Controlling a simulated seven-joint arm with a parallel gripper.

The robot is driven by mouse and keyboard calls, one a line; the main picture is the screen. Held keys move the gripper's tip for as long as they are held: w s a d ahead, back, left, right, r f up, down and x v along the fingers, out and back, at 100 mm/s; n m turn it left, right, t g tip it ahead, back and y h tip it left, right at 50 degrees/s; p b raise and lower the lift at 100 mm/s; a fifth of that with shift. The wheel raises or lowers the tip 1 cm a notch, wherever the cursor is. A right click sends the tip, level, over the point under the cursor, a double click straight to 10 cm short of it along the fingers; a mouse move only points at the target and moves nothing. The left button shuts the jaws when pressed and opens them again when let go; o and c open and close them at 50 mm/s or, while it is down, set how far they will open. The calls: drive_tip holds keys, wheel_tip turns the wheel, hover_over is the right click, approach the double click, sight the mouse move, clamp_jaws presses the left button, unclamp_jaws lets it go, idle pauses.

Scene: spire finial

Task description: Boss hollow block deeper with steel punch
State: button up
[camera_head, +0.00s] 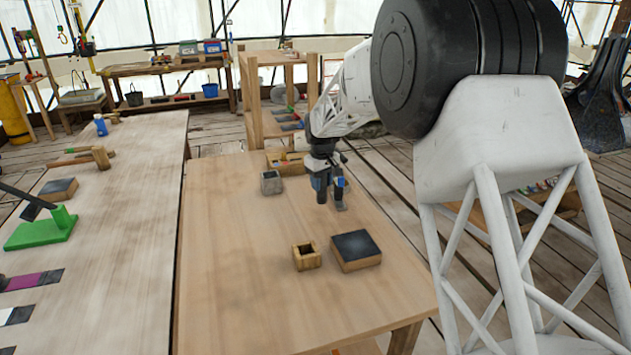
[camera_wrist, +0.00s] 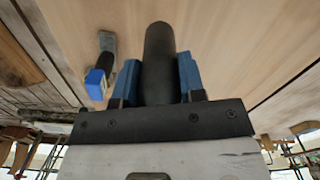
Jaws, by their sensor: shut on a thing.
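My gripper (camera_head: 321,178) is over the far right part of the near table. In the wrist view its blue fingers (camera_wrist: 158,82) are closed on a dark, round-ended cylinder, which looks like the steel punch (camera_wrist: 160,60). The punch (camera_head: 321,194) points down in the head view; whether its tip touches the table is unclear. A small wooden hollow block (camera_head: 306,257) with a square opening on top sits nearer the camera, apart from the gripper. The inside depth of its opening cannot be told.
A dark-topped wooden block (camera_head: 356,250) sits right beside the hollow block. A grey hollow cube (camera_head: 271,183) stands left of the gripper. A wooden tray (camera_head: 287,162) lies behind. The table's near left is clear.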

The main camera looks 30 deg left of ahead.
drive_tip(key=s+d+r, duration=0.1)
drive_tip(key=s+d, duration=0.2)
drive_tip(key=d, duration=0.4)
drive_tip(key=s+d+r, duration=0.1)
drive_tip(key=s+d, duration=0.3)
drive_tip(key=d, duration=0.3)
drive_tip(key=shift+d+r, duration=0.35)
drive_tip(key=shift+d, duration=0.05)
drive_tip(key=shift+f, duration=0.1)
drive_tip(key=shift+f, duration=2.4)
drive_tip(key=shift+f, duration=2)
drive_tip(key=shift+c, duration=0.4)
drive_tip(key=shift+r, duration=2.15)
